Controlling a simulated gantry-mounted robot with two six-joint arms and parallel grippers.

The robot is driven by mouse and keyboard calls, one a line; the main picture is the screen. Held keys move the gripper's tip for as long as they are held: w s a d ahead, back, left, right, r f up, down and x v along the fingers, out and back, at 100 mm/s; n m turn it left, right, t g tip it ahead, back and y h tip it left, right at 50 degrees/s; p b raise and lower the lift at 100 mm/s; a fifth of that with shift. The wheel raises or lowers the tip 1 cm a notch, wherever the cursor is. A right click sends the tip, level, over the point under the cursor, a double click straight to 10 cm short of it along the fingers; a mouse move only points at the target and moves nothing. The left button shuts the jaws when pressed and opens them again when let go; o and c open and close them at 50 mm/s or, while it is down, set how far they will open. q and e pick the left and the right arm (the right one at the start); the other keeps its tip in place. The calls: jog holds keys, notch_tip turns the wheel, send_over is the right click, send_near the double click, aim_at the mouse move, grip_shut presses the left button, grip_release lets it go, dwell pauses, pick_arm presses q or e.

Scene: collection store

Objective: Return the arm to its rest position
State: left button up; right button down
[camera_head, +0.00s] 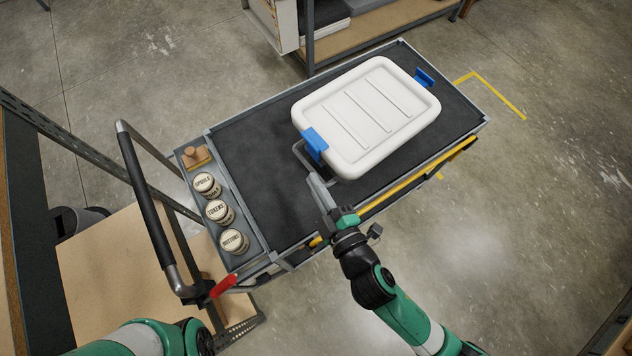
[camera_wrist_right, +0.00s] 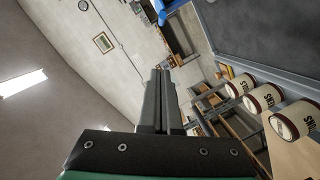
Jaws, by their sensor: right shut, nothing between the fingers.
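My right arm reaches in from the bottom right in the head view. Its gripper (camera_head: 319,187) is over the front edge of the cart, just in front of the white lidded box (camera_head: 367,118). In the right wrist view the two dark fingers (camera_wrist_right: 161,75) lie together with nothing between them. The box is closed, with a blue latch (camera_head: 314,145) near the gripper and another (camera_head: 424,78) at its far end. I cannot tell how far the fingers are from the box. My left arm shows at the bottom left; its gripper is out of view.
The cart (camera_head: 255,150) has a black handle (camera_head: 145,205) at its left. Three labelled jars stand in its side tray: spools (camera_head: 206,185), tokens (camera_head: 219,212) and buttons (camera_head: 233,241). A wooden block (camera_head: 196,156) lies behind them. Shelving (camera_head: 385,28) stands beyond. Floor at right is clear.

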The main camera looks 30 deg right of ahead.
jog(key=shift+d, duration=0.1)
dwell(0.3)
jog(key=w+d+r+m+t+h, duration=0.1)
jog(key=w+d+r+m+t, duration=0.15)
jog(key=r, duration=0.75)
jog(key=w+d+r+m+t+h, duration=0.2)
jog(key=d+r, duration=0.1)
jog(key=r, duration=0.8)
jog(key=w+d+r+m+t+h, duration=0.1)
jog(key=w+d+r+m+t, duration=0.15)
jog(key=r, duration=0.75)
jog(key=s+r+m+t+y, duration=0.15)
jog(key=s+r, duration=0.35)
jog(key=r, duration=0.5)
jog(key=s+r+m+t+y, duration=0.1)
jog(key=s+r+m+t, duration=0.3)
jog(key=r, duration=0.7)
notch_tip(320, 180, up, 24)
jog(key=a+n+g+y+p, duration=0.1)
jog(key=n+y+p, duration=0.1)
jog(key=p, duration=2.3)
jog(key=shift+s+a+y, duration=0.25)
jog(key=shift+s+y, duration=0.1)
jog(key=shift+y, duration=0.4)
